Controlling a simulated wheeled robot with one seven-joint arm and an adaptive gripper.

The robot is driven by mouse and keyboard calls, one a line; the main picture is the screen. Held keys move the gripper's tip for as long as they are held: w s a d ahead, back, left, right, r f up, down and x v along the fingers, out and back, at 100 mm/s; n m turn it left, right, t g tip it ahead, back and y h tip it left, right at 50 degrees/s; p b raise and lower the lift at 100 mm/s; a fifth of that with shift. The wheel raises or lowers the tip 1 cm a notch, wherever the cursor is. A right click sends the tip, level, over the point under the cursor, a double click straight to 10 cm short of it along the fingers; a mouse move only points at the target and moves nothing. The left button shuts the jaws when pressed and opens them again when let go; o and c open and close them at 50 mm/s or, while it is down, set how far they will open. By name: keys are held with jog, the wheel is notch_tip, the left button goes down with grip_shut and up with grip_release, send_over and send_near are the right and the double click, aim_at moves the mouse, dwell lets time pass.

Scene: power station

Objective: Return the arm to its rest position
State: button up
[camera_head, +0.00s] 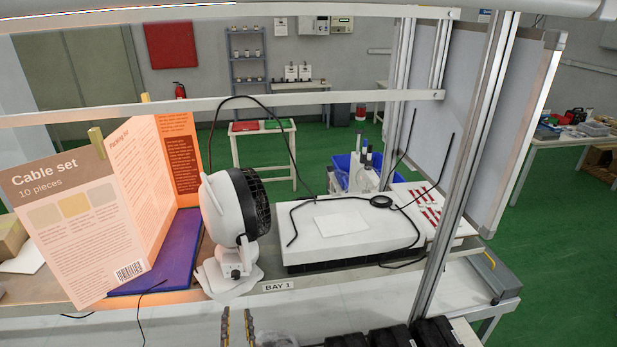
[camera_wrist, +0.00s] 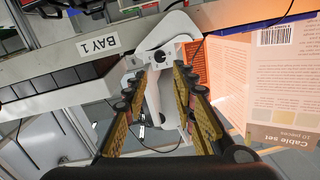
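My gripper (camera_head: 237,322) shows only by its two fingertips at the bottom edge of the head view, in front of the shelf edge and below the white fan. In the wrist view my gripper (camera_wrist: 157,82) has its fingers apart, with a clear gap between the yellow-brown pads. The white base of the fan (camera_wrist: 170,32) shows beyond the tips; nothing appears gripped. The rest of my arm is hidden in the head view.
The fan (camera_head: 226,207) stands on the bench beside a folded Cable set board (camera_head: 75,225). A white platform (camera_head: 350,238) with black cables lies to the right. Black bins (camera_head: 388,336) sit low at the front. A metal post (camera_head: 465,165) rises at right.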

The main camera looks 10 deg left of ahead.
jog(key=s+a+f+n+g, duration=0.25)
jog(key=s+f+g, duration=0.45)
jog(key=f, duration=0.5)
jog(key=s+d+f+n+g+b, duration=0.1)
jog(key=s+d+f+n+g, duration=0.15)
jog(key=s+g, duration=0.3)
jog(key=d+r+m+h+b, duration=0.2)
jog(key=d+r, duration=0.3)
jog(key=d, duration=0.9)
jog(key=s+d+r+m+t+h+b, duration=0.1)
jog(key=d+r+b, duration=0.4)
jog(key=d, duration=0.9)
jog(key=s+d+r+m+t+h+b, duration=0.1)
jog(key=d+r+m+h+b, duration=0.2)
jog(key=d, duration=1.1)
jog(key=shift+s+d+r+m+b, duration=0.3)
jog(key=shift+r+m+b, duration=0.25)
jog(key=shift+r, duration=1.35)
